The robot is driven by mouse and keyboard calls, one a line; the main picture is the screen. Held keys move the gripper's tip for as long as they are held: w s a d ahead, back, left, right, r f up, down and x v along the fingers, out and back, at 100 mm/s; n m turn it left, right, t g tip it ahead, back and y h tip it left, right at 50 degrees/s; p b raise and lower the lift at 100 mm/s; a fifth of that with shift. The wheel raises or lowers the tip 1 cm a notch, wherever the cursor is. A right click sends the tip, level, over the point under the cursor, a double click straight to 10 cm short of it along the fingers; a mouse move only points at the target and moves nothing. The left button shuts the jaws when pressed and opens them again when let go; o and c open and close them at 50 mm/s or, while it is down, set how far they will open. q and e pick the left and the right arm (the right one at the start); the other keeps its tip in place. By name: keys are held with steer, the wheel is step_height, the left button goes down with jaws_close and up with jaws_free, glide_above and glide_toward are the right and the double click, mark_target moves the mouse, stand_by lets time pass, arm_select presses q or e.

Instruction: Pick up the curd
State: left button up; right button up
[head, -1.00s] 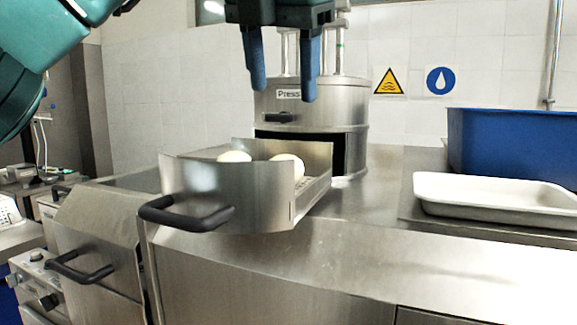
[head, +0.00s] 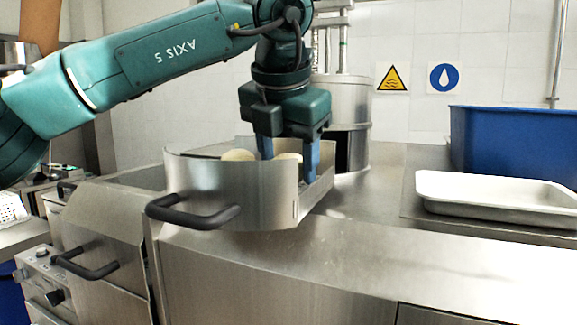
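Two pale rounded curds lie in the open metal drawer of the press. One curd (head: 238,155) is at the left, and only its top shows above the drawer's front wall. The other curd (head: 289,156) is to its right. My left gripper (head: 289,160) points down into the drawer. Its two blue fingers are apart, one on each side of the right curd, with a small gap seeming to show. The fingertips and the lower part of the curds are hidden behind the drawer's front wall (head: 235,192). My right gripper is out of view.
The drawer has a dark handle (head: 192,213) at its front. The press (head: 350,105) stands behind it. A white tray (head: 490,208) and a blue bin (head: 515,150) are at the right. The steel counter between drawer and tray is clear.

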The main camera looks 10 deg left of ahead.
arm_select(q)
steer(key=shift+c, duration=0.3)
steer(key=c, duration=0.7)
steer(key=shift+r, duration=0.1)
